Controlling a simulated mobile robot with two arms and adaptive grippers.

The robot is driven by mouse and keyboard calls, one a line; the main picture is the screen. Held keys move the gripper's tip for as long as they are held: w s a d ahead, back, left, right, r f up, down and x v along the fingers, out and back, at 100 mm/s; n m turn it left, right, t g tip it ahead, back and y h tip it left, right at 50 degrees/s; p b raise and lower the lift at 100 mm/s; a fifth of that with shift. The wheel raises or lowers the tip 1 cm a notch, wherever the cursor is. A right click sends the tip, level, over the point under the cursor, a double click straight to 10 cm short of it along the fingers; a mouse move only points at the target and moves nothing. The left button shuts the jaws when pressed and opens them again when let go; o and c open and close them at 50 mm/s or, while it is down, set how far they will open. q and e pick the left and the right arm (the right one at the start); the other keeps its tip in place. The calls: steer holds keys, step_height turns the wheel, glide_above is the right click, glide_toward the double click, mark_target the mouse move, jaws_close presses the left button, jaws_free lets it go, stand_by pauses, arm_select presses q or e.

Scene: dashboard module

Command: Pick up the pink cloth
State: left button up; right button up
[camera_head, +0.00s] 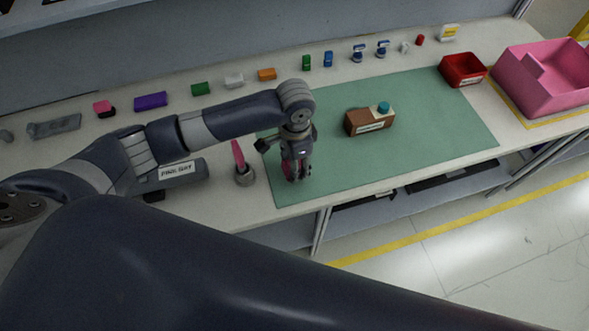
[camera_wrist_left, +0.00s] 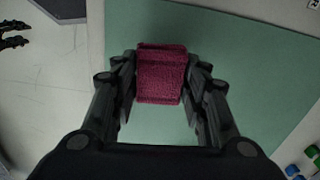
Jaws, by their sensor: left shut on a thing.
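The pink cloth (camera_wrist_left: 161,74) is a small, dark pink woven piece between the fingers of my left gripper (camera_wrist_left: 160,88) in the left wrist view. The fingers are shut on its two sides. In the head view my left gripper (camera_head: 297,176) points down over the front left part of the green mat (camera_head: 430,120). Only a sliver of pink shows there, so I cannot tell whether the cloth touches the mat. What looks like my right gripper (camera_wrist_left: 14,34) shows small at the left edge of the wrist view; its opening is unclear.
A brown box with a teal knob (camera_head: 370,119) stands on the mat. A red bin (camera_head: 462,69) and a pink bin (camera_head: 541,76) stand at the right. Several small parts line the back.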

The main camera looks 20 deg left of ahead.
arm_select(q)
steer(key=s+d+r+b, duration=0.1)
steer(key=s+d+b, duration=0.2)
steer(key=s+d, duration=0.8)
steer(key=shift+s+d, duration=0.15)
steer(key=shift+d, duration=0.1)
steer(key=shift+r, duration=0.1)
steer(key=shift+o, duration=0.8)
steer(key=shift+a, duration=0.1)
steer(key=shift+c, duration=0.4)
